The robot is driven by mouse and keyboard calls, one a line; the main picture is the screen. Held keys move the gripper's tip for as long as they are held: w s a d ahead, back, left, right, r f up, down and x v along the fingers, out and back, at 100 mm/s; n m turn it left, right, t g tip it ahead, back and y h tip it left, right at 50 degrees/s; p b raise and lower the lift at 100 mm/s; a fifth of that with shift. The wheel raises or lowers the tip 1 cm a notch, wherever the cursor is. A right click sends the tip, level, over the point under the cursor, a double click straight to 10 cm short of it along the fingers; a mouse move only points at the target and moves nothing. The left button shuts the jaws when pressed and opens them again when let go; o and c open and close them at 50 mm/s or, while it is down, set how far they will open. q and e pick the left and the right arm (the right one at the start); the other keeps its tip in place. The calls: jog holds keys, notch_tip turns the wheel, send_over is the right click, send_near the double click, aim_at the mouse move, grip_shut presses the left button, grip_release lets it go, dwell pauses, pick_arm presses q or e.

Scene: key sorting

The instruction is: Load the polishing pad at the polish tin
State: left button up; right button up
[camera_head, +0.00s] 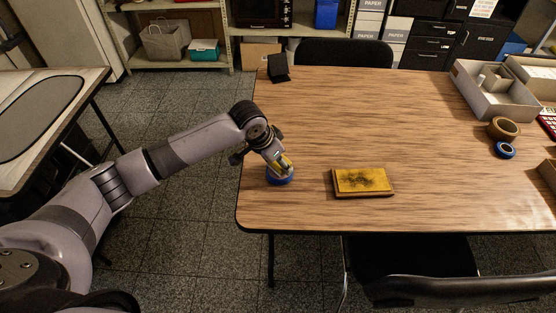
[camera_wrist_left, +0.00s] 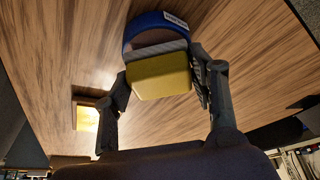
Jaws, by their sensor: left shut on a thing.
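My left gripper (camera_head: 279,165) is shut on a yellow polishing pad (camera_head: 287,161) with a grey backing, near the table's left edge. In the left wrist view the pad (camera_wrist_left: 160,82) sits between the two fingers. The round blue polish tin (camera_head: 281,180) is on the table right below the pad. In the left wrist view the tin (camera_wrist_left: 150,22) shows a blue rim, a white label and a brownish inside, partly hidden by the pad. I cannot tell whether pad and tin touch. My right gripper is not in view.
A stained yellow pad on a brown board (camera_head: 362,181) lies right of the tin. Tape rolls (camera_head: 503,129) and a grey box (camera_head: 492,93) are at the far right. A black object (camera_head: 278,67) stands at the back left. The table's middle is clear.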

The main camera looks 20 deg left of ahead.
pick_arm(q)
jog(key=shift+f, duration=0.35)
jog(key=shift+f, duration=0.15)
dwell(0.6)
notch_tip(320, 180, up, 7)
jog(key=p, duration=0.8)
dwell(0.5)
dwell(0.4)
